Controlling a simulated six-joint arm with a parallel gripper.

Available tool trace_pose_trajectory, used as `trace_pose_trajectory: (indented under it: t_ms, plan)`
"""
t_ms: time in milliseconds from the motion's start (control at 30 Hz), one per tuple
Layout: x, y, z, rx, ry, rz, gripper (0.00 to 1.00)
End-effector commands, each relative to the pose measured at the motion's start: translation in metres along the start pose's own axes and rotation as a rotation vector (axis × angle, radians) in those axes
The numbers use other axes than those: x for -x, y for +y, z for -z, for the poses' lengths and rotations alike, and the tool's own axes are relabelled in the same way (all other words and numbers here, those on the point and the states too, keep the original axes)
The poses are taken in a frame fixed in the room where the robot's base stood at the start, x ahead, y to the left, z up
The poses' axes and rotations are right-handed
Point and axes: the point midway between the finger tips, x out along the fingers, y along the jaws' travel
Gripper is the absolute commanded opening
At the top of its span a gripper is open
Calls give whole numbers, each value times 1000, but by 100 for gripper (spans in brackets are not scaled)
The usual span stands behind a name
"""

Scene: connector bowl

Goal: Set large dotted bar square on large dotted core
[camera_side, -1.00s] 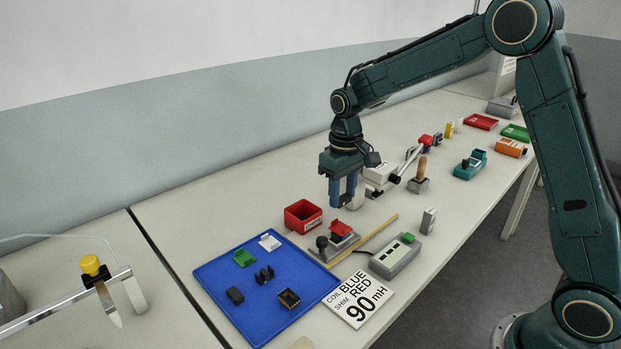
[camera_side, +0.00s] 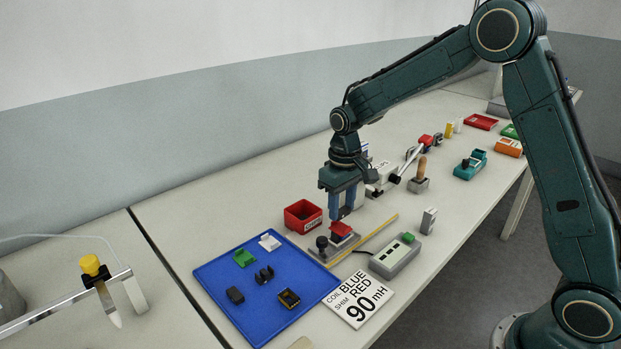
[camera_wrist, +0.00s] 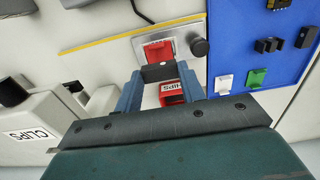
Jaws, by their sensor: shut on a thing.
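My gripper (camera_side: 343,214) is shut on a small dark bar, which also shows between the fingertips (camera_wrist: 160,74) in the wrist view with a pale spot on it; I take it as the large dotted bar (camera_wrist: 159,73). The bar is just above a red coil piece (camera_side: 341,230), which sits in a grey fixture (camera_side: 324,253) with a black knob (camera_side: 322,242). The red piece (camera_wrist: 158,50) appears just beyond the bar in the wrist view. The large dotted core is not clearly visible; any core inside the red piece is hidden. I cannot tell whether bar and red piece touch.
A red bin (camera_side: 303,216) stands close behind the fixture. The blue tray (camera_side: 222,270) at left holds several small parts. A grey box with a green button (camera_side: 396,258) and a printed card (camera_side: 358,299) lie in front. A yellow strip (camera_side: 375,235) runs along the fixture.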

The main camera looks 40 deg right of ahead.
Motion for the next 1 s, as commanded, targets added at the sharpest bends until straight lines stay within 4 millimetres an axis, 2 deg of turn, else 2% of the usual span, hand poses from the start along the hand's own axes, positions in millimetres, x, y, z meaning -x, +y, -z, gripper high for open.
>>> trace_pose_trajectory:
  t_ms: [1000]
  plan:
    - [-33, 0, 0, 0, 0, 0, 16]
